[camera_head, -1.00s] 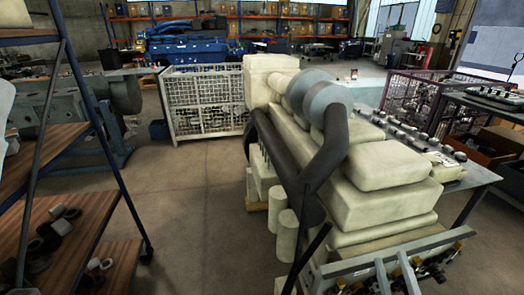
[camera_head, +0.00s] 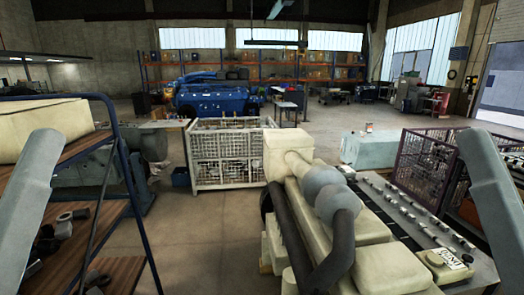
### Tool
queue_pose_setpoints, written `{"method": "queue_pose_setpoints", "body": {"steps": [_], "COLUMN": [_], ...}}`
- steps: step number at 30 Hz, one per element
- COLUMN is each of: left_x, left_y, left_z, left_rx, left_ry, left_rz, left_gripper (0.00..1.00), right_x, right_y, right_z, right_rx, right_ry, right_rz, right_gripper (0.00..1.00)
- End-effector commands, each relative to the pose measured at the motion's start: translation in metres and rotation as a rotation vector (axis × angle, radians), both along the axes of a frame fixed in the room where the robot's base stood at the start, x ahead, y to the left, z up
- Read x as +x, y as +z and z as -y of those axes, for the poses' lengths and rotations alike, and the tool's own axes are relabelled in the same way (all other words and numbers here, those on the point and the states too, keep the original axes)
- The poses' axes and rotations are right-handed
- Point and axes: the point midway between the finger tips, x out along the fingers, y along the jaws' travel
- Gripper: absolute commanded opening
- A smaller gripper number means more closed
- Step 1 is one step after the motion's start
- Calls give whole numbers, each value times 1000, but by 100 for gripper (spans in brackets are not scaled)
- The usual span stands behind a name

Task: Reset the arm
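My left arm link (camera_head: 28,205) comes up along the left edge of the head view, and my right arm link (camera_head: 492,200) along the right edge. Both are grey and angled inward toward the top. Neither gripper shows in the head view, so I cannot see their fingers or whether they hold anything. A large cream diesel engine (camera_head: 365,268) with dark curved pipes and grey rounded housings stands in front of me, right of centre.
A shelf rack (camera_head: 105,200) with wooden boards and loose parts stands close on the left. A white mesh crate (camera_head: 222,155) stands beyond the engine. Floor (camera_head: 205,235) between rack and engine is clear.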

Motion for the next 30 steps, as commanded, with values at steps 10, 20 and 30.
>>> {"method": "queue_pose_setpoints", "body": {"steps": [10, 20, 30], "left_x": [0, 0, 0], "left_y": [179, 202, 201], "left_z": [0, 0, 0], "left_rx": [0, 0, 0], "left_ry": [0, 0, 0], "left_rz": [0, -1, -1], "left_gripper": [78, 78, 78], "right_x": [1, 1, 1], "right_y": [179, 201, 201], "right_z": [1, 1, 1], "right_rx": [0, -1, -1], "right_ry": [-3, -4, -4], "right_rz": [-1, -2, -1], "right_gripper": [78, 78, 78]}}
